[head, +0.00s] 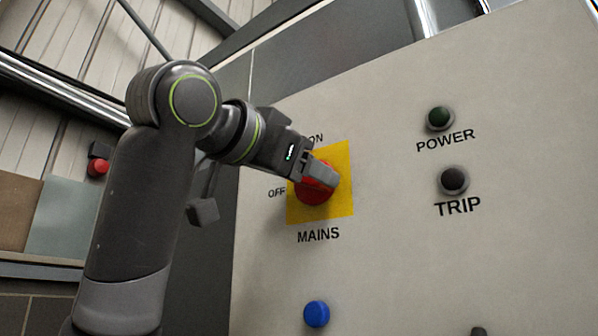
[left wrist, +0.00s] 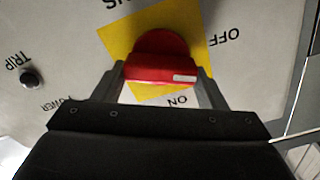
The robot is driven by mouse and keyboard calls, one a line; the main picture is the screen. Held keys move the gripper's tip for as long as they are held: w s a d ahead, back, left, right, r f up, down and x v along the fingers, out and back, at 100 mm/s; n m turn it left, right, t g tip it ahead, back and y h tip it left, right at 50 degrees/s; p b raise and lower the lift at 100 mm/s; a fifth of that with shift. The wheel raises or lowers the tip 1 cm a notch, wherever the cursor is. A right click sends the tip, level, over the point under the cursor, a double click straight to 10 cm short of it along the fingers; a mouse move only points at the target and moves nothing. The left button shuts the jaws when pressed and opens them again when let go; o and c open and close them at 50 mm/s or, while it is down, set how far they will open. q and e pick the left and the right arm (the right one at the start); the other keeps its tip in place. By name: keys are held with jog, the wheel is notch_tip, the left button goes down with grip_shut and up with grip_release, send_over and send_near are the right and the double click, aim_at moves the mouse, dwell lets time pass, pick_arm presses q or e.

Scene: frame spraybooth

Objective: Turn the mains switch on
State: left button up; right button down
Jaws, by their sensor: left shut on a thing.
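The mains switch is a red rotary knob (head: 313,193) on a yellow plate (head: 341,203), with ON above it, OFF to its left and MAINS below. My left gripper (head: 322,176) is shut on the knob's handle. In the left wrist view, which shows the panel upside down, the red handle (left wrist: 158,72) sits between both fingers. A white mark on the handle's right end lies between the ON and OFF labels there; I cannot tell exactly which position it points to. The POWER lamp (head: 440,117) is dark green and looks unlit. My right gripper is not in view.
The pale panel (head: 400,260) also carries a dark TRIP lamp (head: 454,180) and a blue button (head: 316,313) below the switch. A red button (head: 98,167) is on the wall at the left. The panel face around the switch is flat and clear.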

pick_arm(q)
jog(key=shift+s+d+f+m+b, duration=0.1)
jog(key=shift+f+m+b, duration=0.1)
jog(key=shift+m, duration=3)
jog(key=shift+s+d+f+m+b, duration=0.1)
jog(key=shift+f+m+b, duration=0.05)
jog(key=shift+m, duration=3.05)
jog(key=o, duration=1)
